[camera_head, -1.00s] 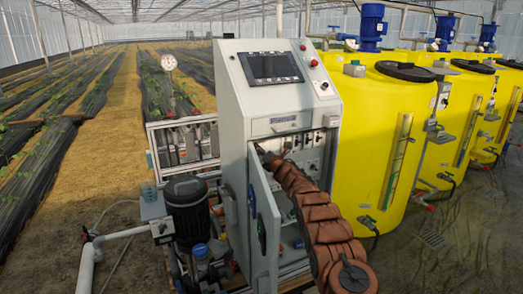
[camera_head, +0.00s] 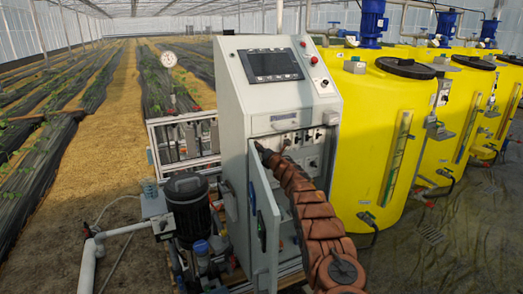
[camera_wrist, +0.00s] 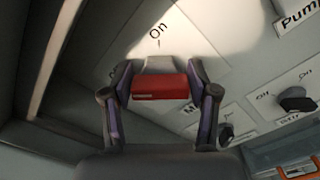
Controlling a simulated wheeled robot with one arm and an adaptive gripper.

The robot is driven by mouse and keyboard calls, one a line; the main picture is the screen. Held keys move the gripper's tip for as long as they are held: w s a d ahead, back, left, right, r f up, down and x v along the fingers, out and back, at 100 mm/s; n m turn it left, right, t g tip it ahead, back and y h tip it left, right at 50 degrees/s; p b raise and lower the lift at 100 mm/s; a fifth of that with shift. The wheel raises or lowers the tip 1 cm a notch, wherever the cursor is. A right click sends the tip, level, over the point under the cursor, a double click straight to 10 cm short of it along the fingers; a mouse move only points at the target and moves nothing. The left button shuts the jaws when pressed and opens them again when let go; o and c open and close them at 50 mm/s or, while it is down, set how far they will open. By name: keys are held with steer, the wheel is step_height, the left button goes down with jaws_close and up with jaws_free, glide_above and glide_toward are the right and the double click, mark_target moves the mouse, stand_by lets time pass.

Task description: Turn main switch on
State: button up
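The main switch's red handle (camera_wrist: 160,87) lies between the two fingertips of my gripper (camera_wrist: 160,80) in the wrist view. The fingertips appear to touch both ends of the handle, so my gripper looks shut on it. A grey part of the switch shows just above the handle, and an "On" label sits above that. Lettering below right of the handle is mostly covered by a finger. In the head view my gripper (camera_head: 264,154) reaches inside the open control cabinet (camera_head: 282,105), near its upper left corner; the switch is hidden there.
The open cabinet door (camera_head: 263,225) stands left of my arm. In the wrist view, a black knob (camera_wrist: 297,100) with "Off" and "On" labels sits at right, and another dark knob (camera_wrist: 225,134) is partly hidden. Yellow tanks (camera_head: 380,140) stand right; a pump (camera_head: 190,205) stands left.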

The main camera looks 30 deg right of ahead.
steer(key=c, duration=0.6)
steer(key=shift+c, duration=0.2)
steer(key=shift+m, duration=0.3)
steer(key=shift+m+p, duration=0.45)
steer(key=shift+m, duration=0.55)
steer(key=m+p, duration=0.3)
steer(key=m, duration=0.2)
steer(key=shift+d+f, duration=0.1)
steer(key=shift+d, duration=0.05)
steer(key=m, duration=0.2)
steer(key=m+p, duration=0.1)
steer(key=m, duration=0.2)
steer(key=shift+f+m, duration=0.25)
steer(key=shift+m, duration=0.15)
steer(key=shift+f+m+p, duration=0.2)
steer(key=shift+m+p, duration=0.25)
steer(key=shift+m, duration=1.85)
